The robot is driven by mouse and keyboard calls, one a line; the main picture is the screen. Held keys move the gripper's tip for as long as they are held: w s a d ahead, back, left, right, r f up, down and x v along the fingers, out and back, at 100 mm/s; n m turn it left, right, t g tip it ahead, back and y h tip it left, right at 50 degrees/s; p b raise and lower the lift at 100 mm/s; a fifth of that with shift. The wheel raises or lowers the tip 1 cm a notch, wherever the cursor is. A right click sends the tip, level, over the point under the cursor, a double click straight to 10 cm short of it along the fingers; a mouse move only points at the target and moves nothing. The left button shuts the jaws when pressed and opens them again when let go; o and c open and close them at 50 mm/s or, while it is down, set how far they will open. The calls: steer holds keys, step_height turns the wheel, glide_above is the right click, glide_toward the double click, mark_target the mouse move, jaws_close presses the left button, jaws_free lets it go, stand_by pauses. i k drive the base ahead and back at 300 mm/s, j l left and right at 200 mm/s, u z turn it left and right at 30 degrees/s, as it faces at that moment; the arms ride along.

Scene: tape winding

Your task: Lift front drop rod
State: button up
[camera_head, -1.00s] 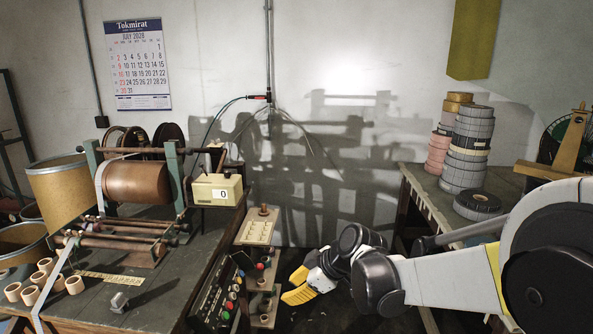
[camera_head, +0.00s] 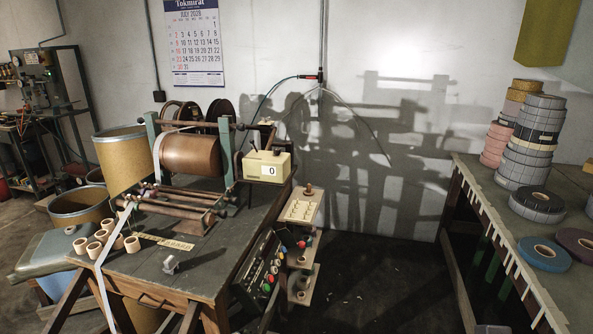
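The winding machine stands on the dark workbench (camera_head: 235,240) at the left, with a copper-coloured drum (camera_head: 190,155) between two green posts. Several thin brown rods lie roughly level, low in front of the drum. The frontmost rod (camera_head: 168,209) rests low over the bench, and a second rod (camera_head: 185,196) lies just behind it. I cannot tell for sure which one is the drop rod. A pale tape (camera_head: 101,285) runs from the machine down over the bench's front edge. My gripper is not in view.
A counter box (camera_head: 267,166) reading 0 stands right of the drum. Small cardboard cores (camera_head: 100,236) and a metal block (camera_head: 171,264) lie at the bench front. A button panel (camera_head: 262,272) is on the bench's right side. Tape rolls (camera_head: 530,150) stand on the right table.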

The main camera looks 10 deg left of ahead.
mark_target(222, 214)
steer(key=i+j+u, duration=0.25)
steer(key=i+j, duration=0.15)
steer(key=i+j+u, duration=0.25)
steer(key=i+j, duration=0.15)
steer(key=j, duration=0.1)
